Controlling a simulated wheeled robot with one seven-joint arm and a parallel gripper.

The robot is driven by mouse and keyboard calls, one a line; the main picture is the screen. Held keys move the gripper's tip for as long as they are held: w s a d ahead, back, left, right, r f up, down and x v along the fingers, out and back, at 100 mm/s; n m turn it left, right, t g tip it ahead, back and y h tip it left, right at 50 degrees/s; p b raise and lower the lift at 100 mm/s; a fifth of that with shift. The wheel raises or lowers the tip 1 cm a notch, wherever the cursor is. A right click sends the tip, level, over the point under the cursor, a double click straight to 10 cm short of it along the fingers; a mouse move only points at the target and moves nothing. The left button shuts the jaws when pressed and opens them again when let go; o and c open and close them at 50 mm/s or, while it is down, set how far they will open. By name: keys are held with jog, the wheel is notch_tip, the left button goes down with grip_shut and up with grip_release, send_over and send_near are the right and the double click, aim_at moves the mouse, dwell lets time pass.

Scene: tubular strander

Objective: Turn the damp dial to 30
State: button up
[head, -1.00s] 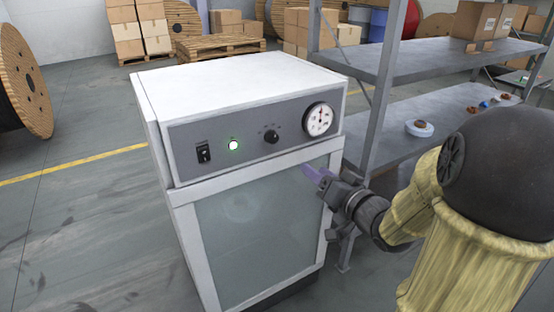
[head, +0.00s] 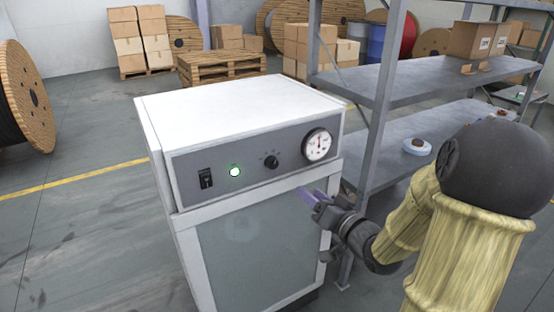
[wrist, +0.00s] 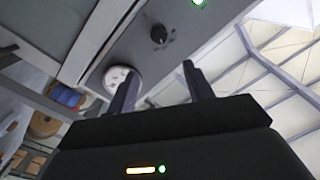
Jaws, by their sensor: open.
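The damp dial is a small black knob (head: 271,162) on the grey front panel (head: 190,176) of a white cabinet (head: 240,97). It sits between a lit green lamp (head: 235,171) and a round white gauge (head: 317,145). Its marks are too small to read. My gripper (head: 306,195) is in front of the cabinet door, below and right of the knob, apart from it. In the wrist view the knob (wrist: 159,35) shows above my two spread fingers (wrist: 160,85), with nothing between them. The left finger partly overlaps the gauge in that view.
A black rocker switch (head: 206,178) is at the panel's left. A metal shelf unit (head: 400,80) stands close on the cabinet's right, with a blue-white round item (head: 417,146) on it. Open floor lies to the left.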

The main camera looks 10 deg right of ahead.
aim_at(274, 165)
jog(key=p+x, duration=0.4)
jog(key=x, duration=1.1)
jog(key=shift+w+a+f, duration=0.15)
jog(key=shift+w+a, duration=0.15)
jog(key=shift+w, duration=0.05)
jog(key=shift+c, duration=0.2)
jog(key=c, duration=0.9)
